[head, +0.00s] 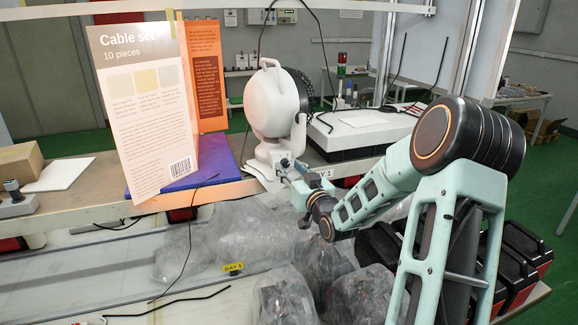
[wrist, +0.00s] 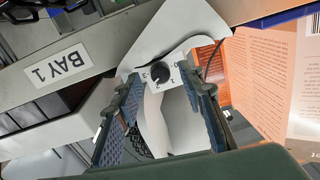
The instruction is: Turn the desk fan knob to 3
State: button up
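The white desk fan (head: 270,105) stands at the bench's front edge in the head view, its head turned toward the back right. In the wrist view its white base (wrist: 185,25) appears upside down, with a black round knob (wrist: 160,73) on a panel marked with small digits. A 3 shows left of the knob and a 2 below it. I cannot tell where the knob points. My gripper (wrist: 159,76) is open, one finger on each side of the knob; contact is not clear. In the head view my gripper (head: 291,171) is at the base's front, partly hidden.
A "Cable set" box (head: 140,110) and an orange box (head: 205,75) stand left of the fan on a blue item (head: 222,165). A white-topped case (head: 360,130) is at right. Clear bags (head: 225,235) lie below the bench edge. A BAY 1 label (wrist: 60,65) marks the edge.

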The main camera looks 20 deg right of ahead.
jog(key=shift+w, duration=0.4)
jog(key=shift+c, duration=0.3)
grip_shut()
jog(key=shift+m, duration=0.3)
jog(key=shift+f+m+b, duration=0.1)
jog(key=shift+m+b, duration=0.7)
jog(key=shift+m, duration=0.1)
jog(key=shift+m+b, duration=0.6)
jog(key=shift+m, duration=1.2)
